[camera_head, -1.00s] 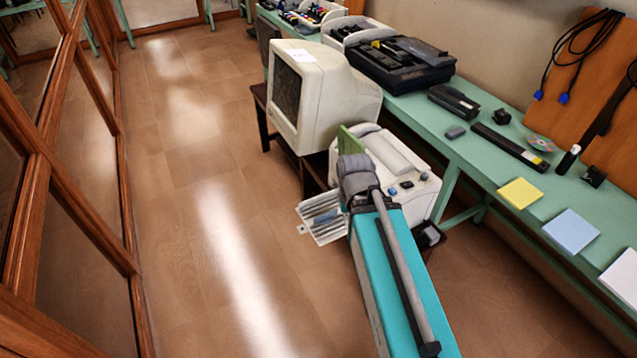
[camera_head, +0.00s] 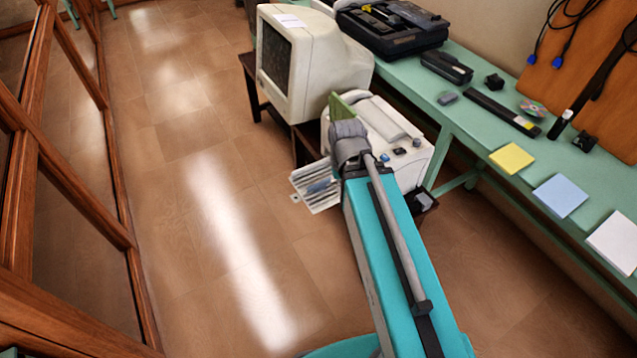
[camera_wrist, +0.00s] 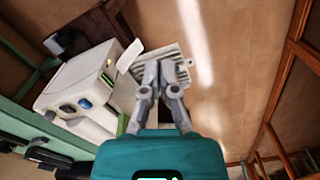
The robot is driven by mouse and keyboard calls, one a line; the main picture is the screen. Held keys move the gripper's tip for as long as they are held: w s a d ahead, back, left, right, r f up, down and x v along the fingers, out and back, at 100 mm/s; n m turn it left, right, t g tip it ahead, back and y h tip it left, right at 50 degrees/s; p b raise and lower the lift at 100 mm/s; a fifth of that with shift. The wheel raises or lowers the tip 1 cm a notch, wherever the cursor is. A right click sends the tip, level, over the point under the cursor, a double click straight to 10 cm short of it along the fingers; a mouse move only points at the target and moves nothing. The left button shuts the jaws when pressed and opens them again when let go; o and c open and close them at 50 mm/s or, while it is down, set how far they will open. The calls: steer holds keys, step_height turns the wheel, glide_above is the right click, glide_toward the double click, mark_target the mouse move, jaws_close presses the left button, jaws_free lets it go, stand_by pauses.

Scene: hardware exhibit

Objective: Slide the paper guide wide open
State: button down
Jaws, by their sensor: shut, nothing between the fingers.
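A white printer (camera_head: 408,150) with a green upright panel stands on a low dark stand beside the bench. Its ribbed output tray (camera_head: 318,186) juts out at the lower left, with a bluish part on it. In the wrist view, the printer (camera_wrist: 80,88) is at left and the ribbed tray (camera_wrist: 183,70) lies beyond my fingers. My gripper (camera_wrist: 160,68) is shut and empty, its fingertips over the tray. I cannot tell whether they touch it. A small pale tab (camera_wrist: 187,62) at the tray's right may be the paper guide. My arm hides part of the printer in the head view.
An old monitor (camera_head: 310,65) stands behind the printer. A green bench (camera_head: 470,140) runs along the right with devices and sticky notes (camera_head: 511,158). Wood-framed glass panels (camera_head: 70,200) line the left. The floor (camera_head: 190,230) between is clear.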

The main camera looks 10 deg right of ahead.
mark_target(319, 183)
steer(key=c, duration=1)
jaws_free()
steer(key=shift+w+f, duration=0.15)
steer(key=shift+o, duration=1.2)
steer(key=w+f+m+b, duration=0.6)
steer(key=w+f+b, duration=0.3)
steer(key=w, duration=0.4)
steer(key=w+a+f+m+b, duration=0.1)
steer(key=w+f+m+b, duration=0.6)
steer(key=w, duration=0.7)
step_height(319, 183, down, 2)
steer(key=shift+w+m+b, duration=0.25)
steer(key=shift+m+b, duration=0.05)
steer(key=shift+b, duration=0.8)
steer(key=shift+w+f+m, duration=0.1)
steer(key=shift+w+m, duration=0.2)
steer(key=shift+f, duration=0.1)
step_height(319, 183, down, 14)
steer(key=b, duration=1.4)
steer(key=shift+r, duration=0.2)
